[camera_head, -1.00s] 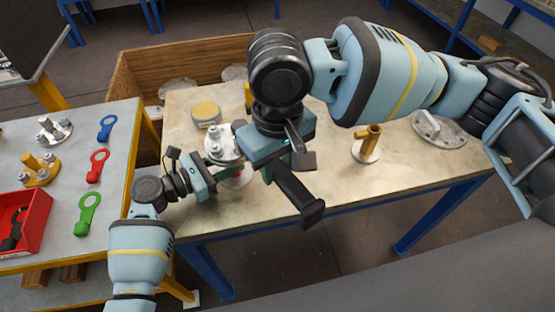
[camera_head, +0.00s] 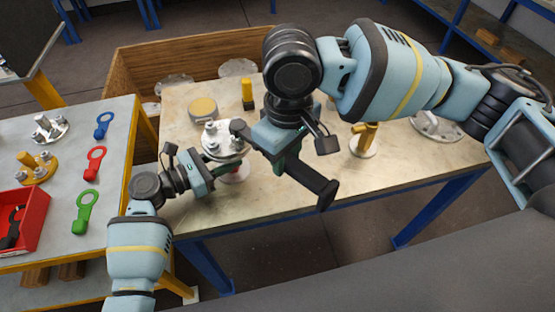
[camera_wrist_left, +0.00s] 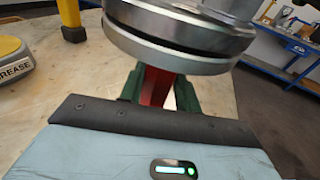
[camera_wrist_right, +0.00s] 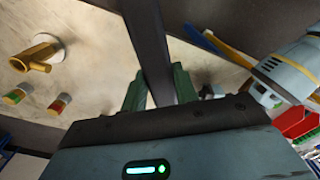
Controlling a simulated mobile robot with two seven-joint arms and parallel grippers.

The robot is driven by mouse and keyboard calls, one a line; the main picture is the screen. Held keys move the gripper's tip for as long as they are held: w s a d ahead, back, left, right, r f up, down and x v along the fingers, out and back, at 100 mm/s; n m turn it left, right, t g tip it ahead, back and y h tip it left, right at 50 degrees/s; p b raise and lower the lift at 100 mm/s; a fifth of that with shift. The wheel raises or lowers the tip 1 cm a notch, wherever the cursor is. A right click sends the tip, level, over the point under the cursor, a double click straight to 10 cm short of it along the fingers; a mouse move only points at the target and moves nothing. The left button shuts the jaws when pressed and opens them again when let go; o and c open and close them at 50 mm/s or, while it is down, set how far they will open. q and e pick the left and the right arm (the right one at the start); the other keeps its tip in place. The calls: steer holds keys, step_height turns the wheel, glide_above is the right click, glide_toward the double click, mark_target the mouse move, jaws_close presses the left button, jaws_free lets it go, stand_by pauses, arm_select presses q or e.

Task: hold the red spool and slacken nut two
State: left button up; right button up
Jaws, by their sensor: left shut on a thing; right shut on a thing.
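The red spool (camera_head: 236,174) stands on the worktable under a grey flange (camera_head: 225,146) that carries several nuts and bolts. My left gripper (camera_head: 214,170) is beside it. The left wrist view shows the spool's red body (camera_wrist_left: 156,86) between the green fingers, below the thick flange (camera_wrist_left: 180,38). My right gripper (camera_head: 282,162) is shut on a long black tool (camera_head: 310,183). The tool's handle points toward the front right; its far end lies by the flange's right side. I cannot tell whether it sits on a nut, or which nut is nut two. The right wrist view shows the tool's dark bar (camera_wrist_right: 148,45).
A grease tin (camera_head: 202,110) and a yellow-and-black post (camera_head: 247,93) stand behind the flange. A brass fitting (camera_head: 364,140) stands to the right. The side table holds blue, red and green wrenches (camera_head: 86,210) and a red bin (camera_head: 30,222). The worktable's front middle is clear.

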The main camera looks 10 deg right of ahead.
steer(key=r+n, duration=0.1)
steer(key=w+d+r+n, duration=0.1)
steer(key=r, duration=0.1)
steer(key=w+d+r, duration=0.1)
steer(key=r, duration=0.1)
steer(key=shift+d+n, duration=0.15)
steer(key=shift+n, duration=0.25)
stand_by(0.3)
stand_by(0.6)
arm_select(q)
steer(key=o, duration=1)
steer(key=shift+c, duration=0.2)
steer(key=v, duration=1.2)
